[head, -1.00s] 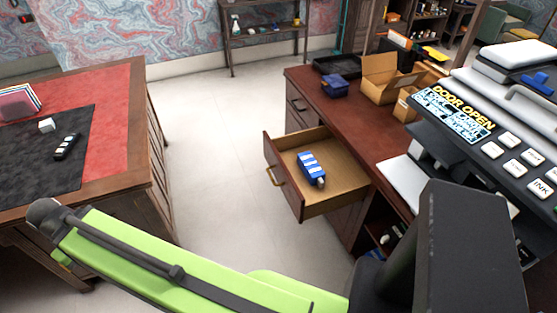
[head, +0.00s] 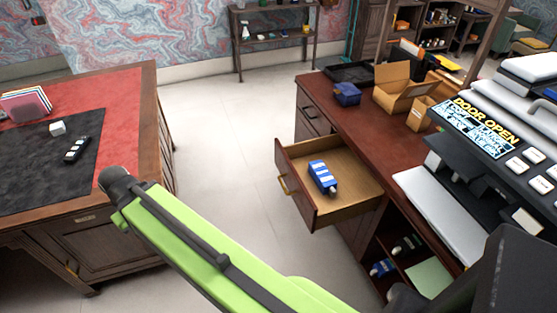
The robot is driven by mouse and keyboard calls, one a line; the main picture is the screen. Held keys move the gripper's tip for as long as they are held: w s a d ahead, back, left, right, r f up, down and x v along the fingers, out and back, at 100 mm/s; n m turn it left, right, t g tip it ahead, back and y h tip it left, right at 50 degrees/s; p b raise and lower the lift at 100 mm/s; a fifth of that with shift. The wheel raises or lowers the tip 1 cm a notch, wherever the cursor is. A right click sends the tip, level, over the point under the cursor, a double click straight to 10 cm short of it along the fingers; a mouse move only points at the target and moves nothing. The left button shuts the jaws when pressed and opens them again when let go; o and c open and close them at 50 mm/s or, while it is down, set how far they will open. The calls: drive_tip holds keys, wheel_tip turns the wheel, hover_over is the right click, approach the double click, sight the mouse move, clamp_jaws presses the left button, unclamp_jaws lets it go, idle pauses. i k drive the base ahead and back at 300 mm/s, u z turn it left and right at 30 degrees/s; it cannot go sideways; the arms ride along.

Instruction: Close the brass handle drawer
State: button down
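The open drawer (head: 295,198) juts out to the left from the dark wooden desk on the right in the head view. Its brass handle (head: 284,184) is on the front panel, which faces left. A blue and white object (head: 322,177) lies inside on the light wooden floor of the drawer. My green arm link crosses the lower middle, and its dark end is left of the drawer, apart from it in the picture. I cannot make out gripper fingers.
Another drawer (head: 308,119) is shut behind the open one. The right desk (head: 376,137) carries a blue box (head: 347,93), cardboard boxes (head: 404,88) and a printer (head: 500,160). A desk with a red top (head: 120,100) stands left. Pale floor (head: 225,130) lies clear between the desks.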

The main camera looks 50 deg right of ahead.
sight(357, 193)
drive_tip(key=z, duration=0.1)
drive_tip(key=i, duration=1)
drive_tip(key=u, duration=0.05)
